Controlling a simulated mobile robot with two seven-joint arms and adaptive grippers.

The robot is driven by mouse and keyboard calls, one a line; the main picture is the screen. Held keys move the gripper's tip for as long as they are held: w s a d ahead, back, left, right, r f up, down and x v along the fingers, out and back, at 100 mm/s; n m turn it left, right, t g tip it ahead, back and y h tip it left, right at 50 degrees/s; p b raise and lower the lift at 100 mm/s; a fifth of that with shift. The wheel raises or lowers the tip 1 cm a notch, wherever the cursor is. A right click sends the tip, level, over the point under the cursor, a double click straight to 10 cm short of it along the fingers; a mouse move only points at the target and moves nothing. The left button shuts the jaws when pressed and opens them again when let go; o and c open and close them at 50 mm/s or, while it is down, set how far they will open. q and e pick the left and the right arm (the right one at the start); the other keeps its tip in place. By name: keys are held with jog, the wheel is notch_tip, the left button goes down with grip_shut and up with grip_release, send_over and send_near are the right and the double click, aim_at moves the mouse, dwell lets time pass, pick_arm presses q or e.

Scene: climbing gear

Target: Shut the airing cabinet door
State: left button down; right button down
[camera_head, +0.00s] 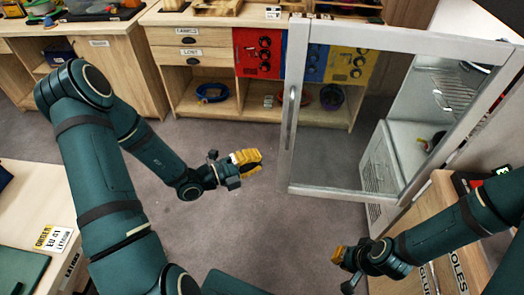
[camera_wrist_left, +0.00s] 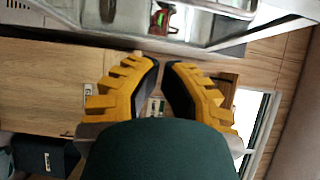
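The airing cabinet (camera_head: 378,165) is a pale cabinet with wire shelves at the right of the head view. Its glass door (camera_head: 400,197) stands wide open, swung out to the left into the room. A vertical bar handle (camera_head: 289,118) is on the door's left, free edge. My left gripper (camera_head: 258,161) is left of that edge, apart from the handle in the picture. In the left wrist view its yellow fingers (camera_wrist_left: 162,65) show a narrow gap with nothing held. My right gripper (camera_head: 337,255) is low, below the door; its finger opening is not clear.
A wooden workbench (camera_head: 190,65) with drawers and coloured panels (camera_head: 258,52) stands behind the door. A wooden unit (camera_head: 440,215) with lettered labels is at the lower right, near my right arm. A table (camera_head: 40,200) is at the left. The grey floor (camera_head: 270,235) between is clear.

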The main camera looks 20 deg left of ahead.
pick_arm(q)
jog(key=w+a+b+x, duration=0.1)
jog(key=a+x, duration=0.1)
jog(key=x, duration=0.9)
jog(key=shift+w, duration=0.4)
jog(key=shift+w, duration=0.1)
